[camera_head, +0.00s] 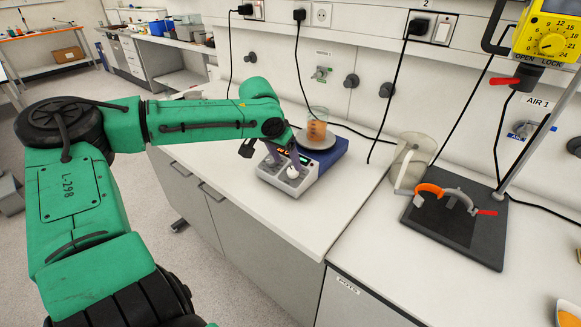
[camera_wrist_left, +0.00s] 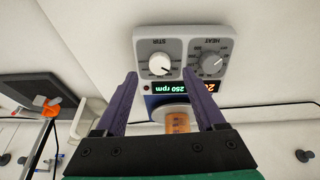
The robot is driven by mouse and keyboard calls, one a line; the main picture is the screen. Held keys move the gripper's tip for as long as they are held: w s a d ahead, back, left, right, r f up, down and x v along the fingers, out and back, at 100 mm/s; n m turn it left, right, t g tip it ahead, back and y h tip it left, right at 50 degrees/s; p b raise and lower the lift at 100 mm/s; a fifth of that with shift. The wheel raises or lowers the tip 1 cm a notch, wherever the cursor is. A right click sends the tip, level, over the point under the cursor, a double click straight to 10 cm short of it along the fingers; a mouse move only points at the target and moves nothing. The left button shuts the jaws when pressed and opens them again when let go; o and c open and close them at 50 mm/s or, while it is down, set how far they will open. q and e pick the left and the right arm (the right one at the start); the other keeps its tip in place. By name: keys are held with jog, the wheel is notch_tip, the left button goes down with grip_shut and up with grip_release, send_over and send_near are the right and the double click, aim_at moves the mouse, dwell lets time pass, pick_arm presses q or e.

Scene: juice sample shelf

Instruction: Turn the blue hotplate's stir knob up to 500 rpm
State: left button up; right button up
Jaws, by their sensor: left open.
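The blue hotplate (camera_head: 328,155) stands on the white bench with its grey front panel facing me. Its white stir knob (camera_head: 292,172) is at the right of the panel; in the left wrist view the stir knob (camera_wrist_left: 160,65) appears upside down, at the left, beside the heat knob (camera_wrist_left: 210,64). The display (camera_wrist_left: 181,88) reads 250 rpm. My left gripper (camera_head: 270,157) is open above the panel. In the wrist view, its purple fingers (camera_wrist_left: 160,76) frame the stir knob with gaps visible; I cannot tell how far above it they are. My right gripper is out of view.
A beaker of orange liquid (camera_head: 317,127) stands on the hotplate, behind the panel. A black stand base (camera_head: 470,222) with a clamp and a glass vessel (camera_head: 412,155) is to the right. The bench front (camera_head: 290,222) between them is clear.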

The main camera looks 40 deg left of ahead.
aim_at(291, 170)
pick_arm(q)
jog(key=x, duration=0.4)
jog(key=shift+w+f, duration=0.1)
jog(key=shift+f, duration=0.2)
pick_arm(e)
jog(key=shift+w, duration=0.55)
pick_arm(q)
jog(key=shift+d, duration=0.1)
grip_shut()
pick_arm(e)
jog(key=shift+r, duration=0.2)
pick_arm(q)
jog(key=shift+r+m+p, duration=0.15)
jog(key=shift+m+p, duration=0.75)
jog(key=shift+m, duration=0.4)
jog(key=shift+m+h+p, duration=0.3)
jog(key=shift+m+p, duration=0.2)
jog(key=shift+m, duration=1.1)
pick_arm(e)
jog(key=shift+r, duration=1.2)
